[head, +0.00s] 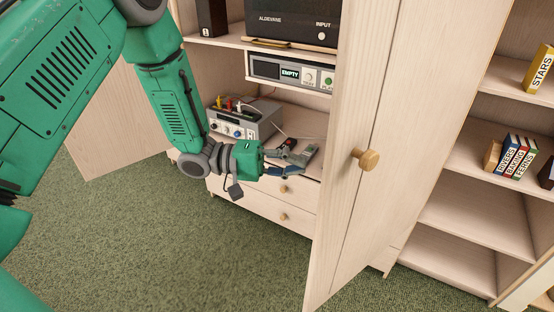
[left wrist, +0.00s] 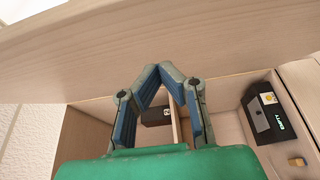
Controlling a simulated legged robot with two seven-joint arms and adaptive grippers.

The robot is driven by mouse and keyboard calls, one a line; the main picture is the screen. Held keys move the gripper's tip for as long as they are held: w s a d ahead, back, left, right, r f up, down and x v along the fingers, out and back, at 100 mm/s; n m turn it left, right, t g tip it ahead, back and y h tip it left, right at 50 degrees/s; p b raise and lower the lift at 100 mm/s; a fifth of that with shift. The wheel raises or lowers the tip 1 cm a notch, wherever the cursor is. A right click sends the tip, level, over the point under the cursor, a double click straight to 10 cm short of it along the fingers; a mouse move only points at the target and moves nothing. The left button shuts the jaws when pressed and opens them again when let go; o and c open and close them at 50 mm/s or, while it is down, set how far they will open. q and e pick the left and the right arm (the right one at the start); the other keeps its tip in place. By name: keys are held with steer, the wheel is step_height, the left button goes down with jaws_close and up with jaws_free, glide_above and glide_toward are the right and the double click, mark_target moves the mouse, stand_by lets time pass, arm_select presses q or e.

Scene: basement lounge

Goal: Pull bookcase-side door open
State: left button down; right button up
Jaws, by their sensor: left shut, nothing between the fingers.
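The bookcase-side door (head: 355,215) is pale wood with a round wooden knob (head: 368,160). It stands partly open, its free edge swung out from the cabinet. My left gripper (head: 302,160) is shut and empty, just left of that free edge, in front of the cabinet's inside. In the left wrist view its fingertips (left wrist: 168,70) meet in a point close to a broad wooden panel (left wrist: 150,40), apparently this door. I cannot tell whether they touch it. My right gripper is not in view.
The other cabinet door (head: 120,125) stands open at the left. Inside are a grey device with cables (head: 245,122), an "EMPTY" unit (head: 290,72) and drawers (head: 275,200). A bookcase (head: 475,215) with books stands at the right. Green carpet (head: 200,265) before the cabinet is clear.

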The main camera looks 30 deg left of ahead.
arm_select(q)
steer(key=shift+s+d+p, duration=0.2)
steer(key=shift+d+p, duration=0.1)
steer(key=shift+d, duration=1.2)
steer(key=shift+s+d+p, duration=0.15)
steer(key=shift+d+p, duration=0.1)
steer(key=shift+d, duration=1.2)
steer(key=shift+d, duration=0.1)
